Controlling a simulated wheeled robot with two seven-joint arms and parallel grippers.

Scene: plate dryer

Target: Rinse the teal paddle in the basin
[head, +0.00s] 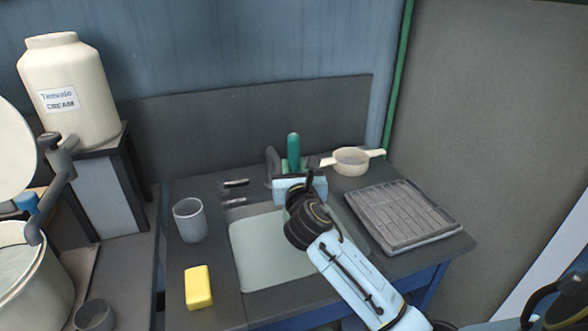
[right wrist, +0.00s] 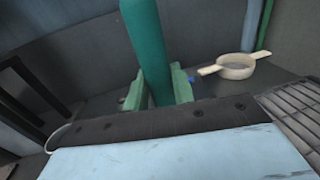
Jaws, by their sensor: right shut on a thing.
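The teal paddle (head: 293,147) stands roughly upright at the back of the basin (head: 265,262), with its handle pointing up. My right gripper (head: 291,167) is shut on the teal paddle. In the right wrist view the teal paddle (right wrist: 148,45) runs up between the green fingers of my right gripper (right wrist: 158,92). The lower part of the paddle is hidden behind my gripper and wrist, so I cannot tell whether it touches the basin. My right arm covers part of the basin's right side. My left gripper is not in view.
A grey drying rack (head: 402,216) lies right of the basin. A cream strainer (head: 351,160) sits behind it. A grey cup (head: 189,220) and a yellow sponge (head: 198,287) stand left of the basin. A large cream jar (head: 68,110) stands at the far left.

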